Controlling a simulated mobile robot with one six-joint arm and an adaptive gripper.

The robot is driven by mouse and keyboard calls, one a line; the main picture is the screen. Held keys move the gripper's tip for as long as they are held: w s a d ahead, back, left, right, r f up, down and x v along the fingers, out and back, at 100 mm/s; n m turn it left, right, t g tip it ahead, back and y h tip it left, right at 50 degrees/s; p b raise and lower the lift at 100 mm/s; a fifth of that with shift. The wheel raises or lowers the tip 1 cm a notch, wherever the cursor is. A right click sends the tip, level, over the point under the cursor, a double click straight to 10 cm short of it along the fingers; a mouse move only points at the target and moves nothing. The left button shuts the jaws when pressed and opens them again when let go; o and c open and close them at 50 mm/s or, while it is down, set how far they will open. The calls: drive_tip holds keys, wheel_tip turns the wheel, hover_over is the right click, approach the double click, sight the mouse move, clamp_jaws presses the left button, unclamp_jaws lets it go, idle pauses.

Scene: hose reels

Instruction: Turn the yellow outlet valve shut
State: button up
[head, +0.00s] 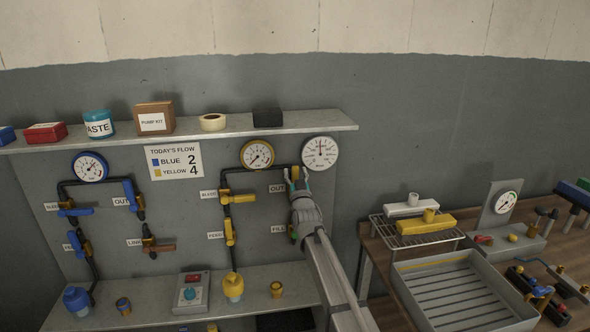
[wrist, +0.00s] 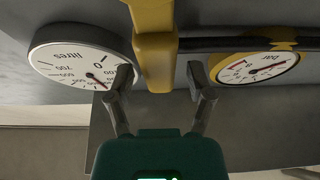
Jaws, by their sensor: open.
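The yellow outlet valve's handle (wrist: 155,62) hangs between the two open fingers of my gripper (wrist: 161,78) in the wrist view. I see a gap on each side of the handle, so neither finger appears to touch it. In the head view my gripper (head: 297,180) is at the right end of the yellow line, just right of the OUT label (head: 277,188). Only a small yellow part of the outlet valve (head: 295,171) shows there; my gripper hides the rest.
The white litres gauge (head: 320,153) is close to the right of my gripper, and the yellow-rimmed bar gauge (head: 257,154) to its left. A shelf (head: 225,129) runs above. Yellow valves (head: 238,199) sit on the pipe at left. A bench with a tray (head: 455,290) stands at right.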

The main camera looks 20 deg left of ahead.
drive_tip(key=shift+w+a+r, duration=0.1)
drive_tip(key=shift+w+a, duration=0.05)
drive_tip(key=shift+w, duration=0.05)
clamp_jaws()
idle(0.4)
